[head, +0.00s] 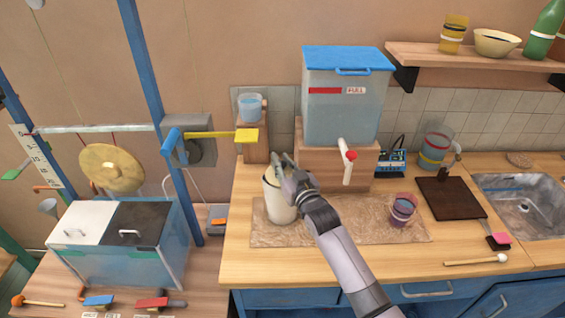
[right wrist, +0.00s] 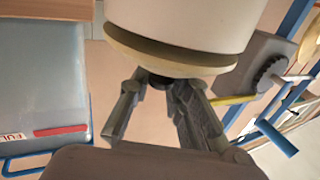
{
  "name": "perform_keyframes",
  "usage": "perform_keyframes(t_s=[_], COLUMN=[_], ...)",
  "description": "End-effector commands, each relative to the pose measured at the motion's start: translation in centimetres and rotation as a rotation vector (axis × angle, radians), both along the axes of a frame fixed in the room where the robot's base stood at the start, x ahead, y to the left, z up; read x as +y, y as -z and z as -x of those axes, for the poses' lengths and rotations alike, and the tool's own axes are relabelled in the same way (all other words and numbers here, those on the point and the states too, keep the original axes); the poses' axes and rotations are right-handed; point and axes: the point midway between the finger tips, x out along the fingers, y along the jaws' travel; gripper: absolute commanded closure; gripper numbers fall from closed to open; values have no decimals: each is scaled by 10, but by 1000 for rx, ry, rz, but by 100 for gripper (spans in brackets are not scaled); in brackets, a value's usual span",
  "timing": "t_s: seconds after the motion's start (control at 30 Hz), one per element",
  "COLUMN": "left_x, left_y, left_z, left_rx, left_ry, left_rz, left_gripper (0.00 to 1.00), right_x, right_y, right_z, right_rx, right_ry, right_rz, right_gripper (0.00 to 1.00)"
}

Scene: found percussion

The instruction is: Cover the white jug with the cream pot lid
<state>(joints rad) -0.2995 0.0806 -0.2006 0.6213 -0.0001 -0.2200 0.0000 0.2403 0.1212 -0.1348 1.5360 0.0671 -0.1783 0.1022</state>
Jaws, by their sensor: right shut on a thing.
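The white jug (head: 280,205) stands upright on the brown mat at the left of the counter. It also shows at the top of the right wrist view (right wrist: 190,18). The cream pot lid (right wrist: 150,58) is at the jug's mouth, with a dark crescent between lid and jug; I cannot tell whether they touch. My right gripper (head: 284,168) is above the jug, shut on the lid's dark knob, with its fingers around it in the right wrist view (right wrist: 160,88). In the head view the gripper hides most of the lid. My left gripper is not in view.
The brown mat (head: 345,218) has a purple cup (head: 402,210) on its right part. A blue-lidded tank (head: 343,105) with a tap (head: 347,165) stands behind. A wooden block with a cup (head: 250,107) and a yellow lever (head: 222,134) are close behind the jug.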

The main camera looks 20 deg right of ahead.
Motion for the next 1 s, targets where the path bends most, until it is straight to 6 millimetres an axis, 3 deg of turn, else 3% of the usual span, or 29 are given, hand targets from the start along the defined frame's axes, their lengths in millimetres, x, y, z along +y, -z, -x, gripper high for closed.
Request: perform_keyframes(t_s=[0.5,0.53,0.87,1.0], left_x=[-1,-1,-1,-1], left_y=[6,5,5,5], left_z=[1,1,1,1], left_rx=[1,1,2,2], left_ry=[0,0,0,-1], left_rz=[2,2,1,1], left_gripper=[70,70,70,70], right_x=[0,0,0,0], right_y=[8,8,8,8], right_z=[0,0,0,0], right_rx=[-1,-1,0,0], right_ry=[0,0,0,0], right_rz=[0,0,0,0], right_gripper=[100,82,60,59])
